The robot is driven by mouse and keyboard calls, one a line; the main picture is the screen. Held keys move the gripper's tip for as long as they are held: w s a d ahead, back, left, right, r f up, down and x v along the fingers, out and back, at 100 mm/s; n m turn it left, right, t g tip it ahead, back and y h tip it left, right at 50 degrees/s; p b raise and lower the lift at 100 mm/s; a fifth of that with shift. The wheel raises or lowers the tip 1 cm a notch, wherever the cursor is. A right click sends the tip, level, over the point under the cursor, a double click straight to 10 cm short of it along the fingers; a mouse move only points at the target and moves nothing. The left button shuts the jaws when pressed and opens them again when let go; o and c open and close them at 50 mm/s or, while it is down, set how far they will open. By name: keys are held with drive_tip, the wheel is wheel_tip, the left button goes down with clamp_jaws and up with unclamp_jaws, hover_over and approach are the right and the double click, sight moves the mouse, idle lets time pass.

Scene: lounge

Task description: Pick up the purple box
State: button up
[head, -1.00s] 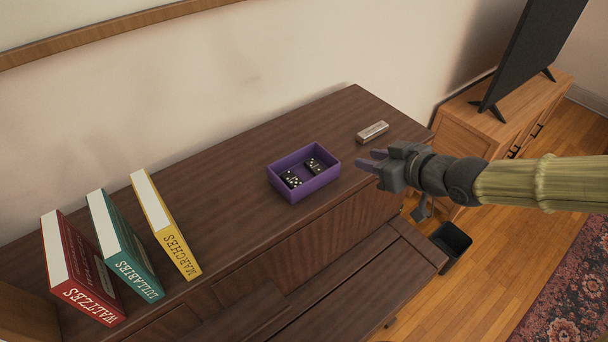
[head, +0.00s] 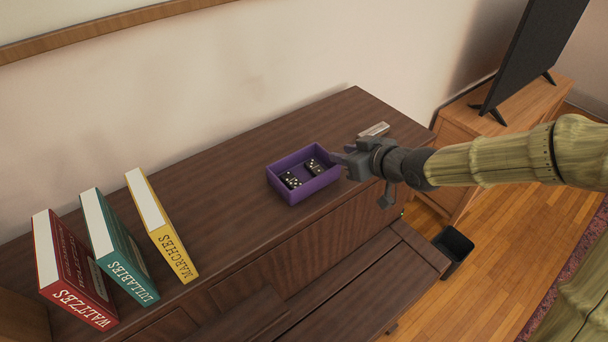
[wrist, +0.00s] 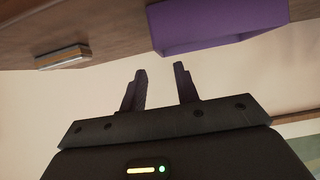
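The purple box (head: 296,191) is an open tray with several black dominoes (head: 302,172) inside. It sits on the dark wooden piano top (head: 220,190), near its front edge. My gripper (head: 338,156) is just right of the box, its fingers pointing left toward the box's right end. In the wrist view the two fingers (wrist: 160,88) stand apart with nothing between them. The purple box (wrist: 205,30) shows at the top of that view, beyond the fingertips and slightly right. Whether a fingertip touches the box cannot be told.
A harmonica (head: 374,130) lies behind my gripper. Red (head: 75,275), teal (head: 122,255) and yellow (head: 165,230) books stand at the left. A TV cabinet (head: 470,135) and a black bin (head: 454,247) are at the right. The top behind the box is clear.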

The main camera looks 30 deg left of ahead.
drive_tip(key=shift+a+f, duration=0.1)
drive_tip(key=shift+a, duration=0.05)
drive_tip(key=shift+f+p+x, duration=0.2)
drive_tip(key=shift+p+x, duration=0.2)
drive_tip(key=shift+x, duration=2.15)
clamp_jaws()
